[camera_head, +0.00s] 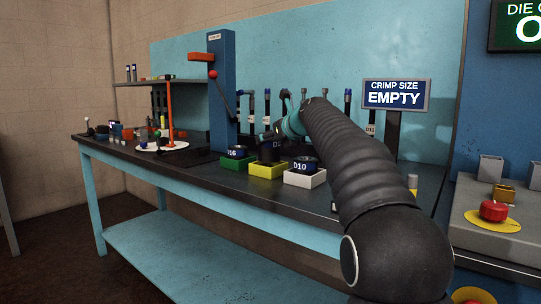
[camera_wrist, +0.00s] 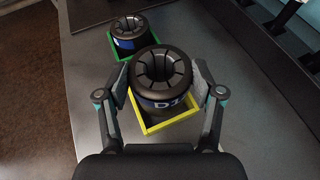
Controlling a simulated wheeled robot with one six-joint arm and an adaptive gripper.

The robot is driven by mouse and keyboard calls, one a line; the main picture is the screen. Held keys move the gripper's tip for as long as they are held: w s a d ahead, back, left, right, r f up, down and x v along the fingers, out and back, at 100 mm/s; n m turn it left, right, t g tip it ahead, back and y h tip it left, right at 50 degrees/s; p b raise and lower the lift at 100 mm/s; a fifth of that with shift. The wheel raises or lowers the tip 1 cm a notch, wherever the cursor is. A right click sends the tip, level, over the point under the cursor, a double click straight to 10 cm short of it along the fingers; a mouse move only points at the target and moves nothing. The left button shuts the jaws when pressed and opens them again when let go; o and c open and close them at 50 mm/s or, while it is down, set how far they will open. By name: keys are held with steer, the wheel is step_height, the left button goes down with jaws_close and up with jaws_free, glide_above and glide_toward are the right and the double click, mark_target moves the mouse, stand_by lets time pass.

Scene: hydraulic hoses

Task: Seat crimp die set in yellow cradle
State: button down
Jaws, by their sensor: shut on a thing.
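The yellow cradle (camera_head: 267,171) stands on the bench between a green and a white cradle. It also shows in the wrist view (camera_wrist: 172,127), under the die set. A black round crimp die set (camera_wrist: 162,78) with a blue label band reading "D1", the rest cut off, is between my gripper's fingers. My gripper (camera_wrist: 164,84) is shut on it from both sides. In the head view the die set (camera_head: 270,149) is upright over the yellow cradle and partly hidden. I cannot tell whether it rests on the cradle floor or hangs just above.
The green cradle (camera_head: 237,164) holds a die set marked D16 (camera_head: 236,152). The white cradle (camera_head: 305,180) holds one marked D10 (camera_head: 305,165). A blue column (camera_head: 222,92) with a red-knobbed lever rises behind. A sign (camera_head: 396,93) reads "CRIMP SIZE EMPTY". Several hoses stand along the back.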

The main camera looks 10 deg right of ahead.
mark_target(274, 151)
steer(key=shift+a+f+b, duration=0.1)
steer(key=shift+f+b, duration=0.75)
steer(key=shift+f, duration=1.1)
steer(key=shift+f, duration=0.15)
steer(key=shift+c, duration=0.8)
jaws_free()
steer(key=shift+f, duration=0.1)
steer(key=shift+s+r, duration=0.1)
steer(key=shift+r, duration=0.1)
steer(key=v, duration=1.1)
steer(key=shift+s, duration=0.35)
steer(key=shift+s, duration=0.1)
